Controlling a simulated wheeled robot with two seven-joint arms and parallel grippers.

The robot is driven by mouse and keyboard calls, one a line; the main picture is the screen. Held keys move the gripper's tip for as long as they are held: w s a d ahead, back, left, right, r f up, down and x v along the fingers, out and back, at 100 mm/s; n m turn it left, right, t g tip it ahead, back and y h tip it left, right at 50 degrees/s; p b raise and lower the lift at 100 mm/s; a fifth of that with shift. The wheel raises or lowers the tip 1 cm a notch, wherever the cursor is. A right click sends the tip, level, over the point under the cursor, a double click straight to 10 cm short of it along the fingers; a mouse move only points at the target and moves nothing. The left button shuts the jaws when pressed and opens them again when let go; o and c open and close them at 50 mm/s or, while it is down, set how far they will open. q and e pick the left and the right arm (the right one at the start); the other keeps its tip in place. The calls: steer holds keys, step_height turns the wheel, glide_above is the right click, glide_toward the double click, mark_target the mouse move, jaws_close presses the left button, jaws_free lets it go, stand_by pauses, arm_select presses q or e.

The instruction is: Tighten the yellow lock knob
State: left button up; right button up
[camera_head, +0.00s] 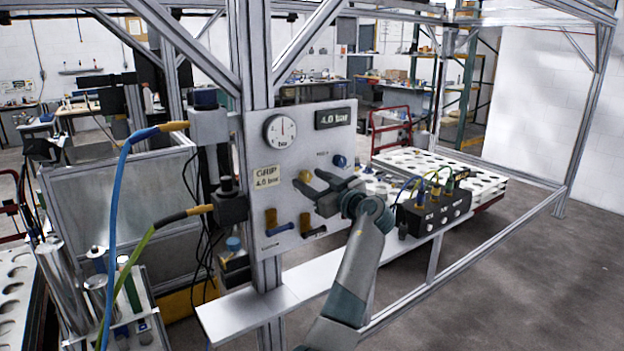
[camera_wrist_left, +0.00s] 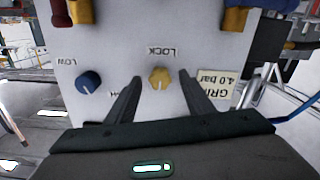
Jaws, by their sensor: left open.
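The yellow lock knob (camera_head: 305,176) is on the light grey panel (camera_head: 290,150), partly behind my left gripper in the head view. In the left wrist view the lock knob (camera_wrist_left: 159,78) shows whole beside an upside-down "LOCK" label. My left gripper (camera_head: 308,179) is open in front of the panel. In the left wrist view the left gripper (camera_wrist_left: 160,78) has one finger on each side of the knob. A gap shows between each finger and the knob. Whether the tips reach knob depth cannot be told. My right gripper is not in view.
A blue knob (camera_head: 339,161) is right of the lock knob, and it also shows in the wrist view (camera_wrist_left: 88,82). Two levers (camera_head: 271,218) are below. A black connector box (camera_head: 434,214) stands at right.

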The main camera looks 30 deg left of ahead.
arm_select(q)
steer(key=c, duration=1)
steer(key=shift+c, duration=0.2)
